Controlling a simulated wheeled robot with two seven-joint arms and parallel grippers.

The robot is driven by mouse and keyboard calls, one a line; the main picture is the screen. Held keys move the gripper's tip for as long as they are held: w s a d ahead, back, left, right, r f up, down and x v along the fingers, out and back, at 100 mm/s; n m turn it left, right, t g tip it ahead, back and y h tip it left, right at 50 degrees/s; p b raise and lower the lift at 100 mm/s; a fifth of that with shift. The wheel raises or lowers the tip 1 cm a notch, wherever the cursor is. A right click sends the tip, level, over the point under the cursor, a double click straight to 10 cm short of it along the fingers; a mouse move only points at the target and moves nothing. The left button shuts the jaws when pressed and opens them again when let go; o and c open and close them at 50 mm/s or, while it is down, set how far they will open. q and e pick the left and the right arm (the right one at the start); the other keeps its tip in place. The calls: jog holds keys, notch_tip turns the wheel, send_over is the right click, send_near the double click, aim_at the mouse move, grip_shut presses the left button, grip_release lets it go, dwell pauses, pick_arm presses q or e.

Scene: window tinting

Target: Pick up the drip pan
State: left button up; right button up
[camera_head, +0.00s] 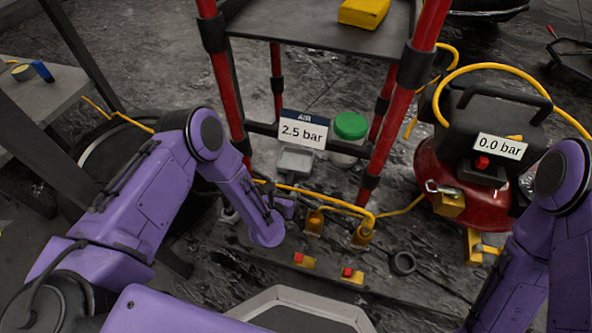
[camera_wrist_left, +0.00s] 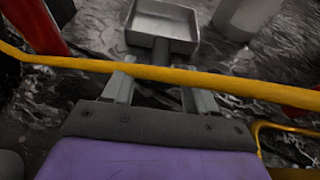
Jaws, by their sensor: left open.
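The drip pan (camera_head: 295,160) is a small grey square tray on the floor beneath the red-posted cart. In the left wrist view the drip pan (camera_wrist_left: 163,24) is at the top, its short dark handle (camera_wrist_left: 161,50) pointing toward my fingers. My left gripper (camera_wrist_left: 160,84) is open and empty, its two fingers spread to either side of the handle's line and short of the pan. A yellow hose crosses in front of the fingers and hides part of them. In the head view my left gripper (camera_head: 284,205) is partly hidden by its wrist.
The yellow hose (camera_head: 320,195) runs between my left arm and the pan. Red cart posts (camera_head: 393,105) flank the space. A red compressor (camera_head: 437,185) stands right.

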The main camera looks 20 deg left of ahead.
aim_at(289, 180)
pick_arm(q)
jog(key=shift+b+x, duration=0.4)
jog(key=shift+x, duration=0.6)
jog(key=shift+b+x, duration=0.5)
jog(key=shift+x, duration=0.6)
jog(key=shift+f, duration=0.1)
grip_shut()
pick_arm(e)
jog(key=shift+w+d+f+n, duration=0.1)
jog(key=shift+d+f+n, duration=0.1)
jog(key=shift+d+f, duration=0.3)
jog(key=shift+w+d+f+n, duration=0.1)
jog(key=shift+d+f+n, duration=0.15)
jog(key=shift+f, duration=0.35)
